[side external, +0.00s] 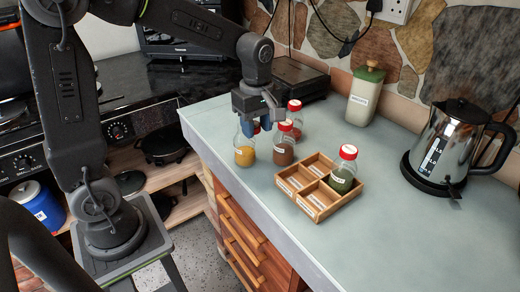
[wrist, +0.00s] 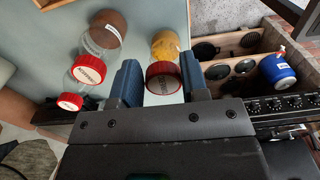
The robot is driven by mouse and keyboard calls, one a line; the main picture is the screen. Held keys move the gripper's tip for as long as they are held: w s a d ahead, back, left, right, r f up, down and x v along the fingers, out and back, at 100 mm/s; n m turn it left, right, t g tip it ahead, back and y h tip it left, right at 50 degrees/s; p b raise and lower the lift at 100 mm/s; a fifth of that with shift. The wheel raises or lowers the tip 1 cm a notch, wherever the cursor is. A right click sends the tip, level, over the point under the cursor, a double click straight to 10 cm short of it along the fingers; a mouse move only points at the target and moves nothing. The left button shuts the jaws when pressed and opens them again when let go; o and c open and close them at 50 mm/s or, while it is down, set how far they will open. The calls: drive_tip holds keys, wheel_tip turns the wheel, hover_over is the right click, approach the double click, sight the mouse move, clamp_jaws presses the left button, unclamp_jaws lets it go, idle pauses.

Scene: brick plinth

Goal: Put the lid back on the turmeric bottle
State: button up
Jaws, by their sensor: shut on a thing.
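The turmeric bottle (side external: 245,156) is clear glass with yellow-orange powder and stands upright near the counter's left edge. It also shows in the wrist view (wrist: 166,43). My gripper (side external: 257,117) is low over the bottle's top and shut on a red lid (wrist: 163,78), which sits between the two blue fingers. In the side view only a small red part of the lid shows below the fingers. The lid is at or just above the bottle's mouth; I cannot tell whether it touches or is seated, as the fingers hide the join.
A brown-spice bottle (side external: 283,150) stands close right of the turmeric, with another red-lidded bottle (side external: 294,112) behind. A kettle (side external: 446,145) and a canister (side external: 364,100) stand farther back. The front right counter is clear.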

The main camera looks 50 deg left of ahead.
drive_tip(key=a+r, duration=0.4)
drive_tip(key=r, duration=0.2)
drive_tip(key=shift+m, duration=0.3)
drive_tip(key=shift+a+f, duration=0.2)
drive_tip(key=shift+f, duration=2.85)
drive_tip(key=shift+f, duration=0.15)
drive_tip(key=o, duration=1.4)
drive_tip(key=shift+o, duration=0.2)
wheel_tip(320, 180, up, 7)
drive_tip(key=shift+c, duration=0.2)
